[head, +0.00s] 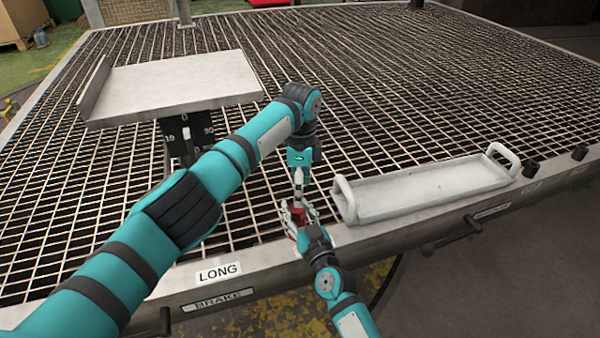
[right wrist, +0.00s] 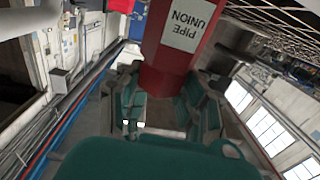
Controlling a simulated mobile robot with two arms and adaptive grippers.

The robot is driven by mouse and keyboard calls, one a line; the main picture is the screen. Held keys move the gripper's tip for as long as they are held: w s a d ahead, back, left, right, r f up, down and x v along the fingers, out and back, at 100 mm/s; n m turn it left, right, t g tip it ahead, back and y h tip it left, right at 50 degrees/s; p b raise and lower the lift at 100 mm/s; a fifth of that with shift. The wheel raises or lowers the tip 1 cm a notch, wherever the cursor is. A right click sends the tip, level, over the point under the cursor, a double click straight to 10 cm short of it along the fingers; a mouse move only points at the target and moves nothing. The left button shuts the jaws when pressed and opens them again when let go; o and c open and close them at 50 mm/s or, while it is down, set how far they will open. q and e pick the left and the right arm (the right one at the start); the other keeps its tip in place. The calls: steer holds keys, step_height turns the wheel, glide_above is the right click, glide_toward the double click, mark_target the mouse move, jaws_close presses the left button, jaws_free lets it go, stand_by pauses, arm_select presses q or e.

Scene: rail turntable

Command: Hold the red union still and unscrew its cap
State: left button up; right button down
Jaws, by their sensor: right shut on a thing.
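The red union (head: 301,217) shows as a small patch of red near the table's front edge in the head view. In the right wrist view it is a large red body (right wrist: 152,50) with a white "PIPE UNION" label. My right gripper (head: 296,209) is shut on the union, with its fingers on both sides of it in the right wrist view (right wrist: 165,100). My left gripper (head: 298,188) points down right above the union, its narrow fingers close over it. Whether these fingers touch or grip the cap cannot be told. The cap is not distinguishable.
A white tray (head: 430,190) with raised end handles lies right of the grippers on the grating (head: 420,75). A tilted pale platform (head: 175,88) on a dark post with a scale stands at left. The table's front rim (head: 130,290) carries "LONG" and "BRAKE" labels.

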mark_target(300, 209)
arm_select(q)
steer(key=f, duration=0.6)
steer(key=shift+s+f, duration=0.3)
steer(key=shift+f, duration=0.1)
steer(key=shift+s, duration=0.1)
steer(key=c, duration=1)
steer(key=o, duration=1)
arm_select(e)
steer(key=shift+d, duration=0.1)
arm_select(q)
steer(key=shift+r, duration=0.1)
steer(key=shift+r, duration=0.25)
step_height(300, 209, up, 11)
steer(key=w, duration=0.1)
steer(key=shift+r, duration=0.2)
steer(key=shift+w, duration=0.1)
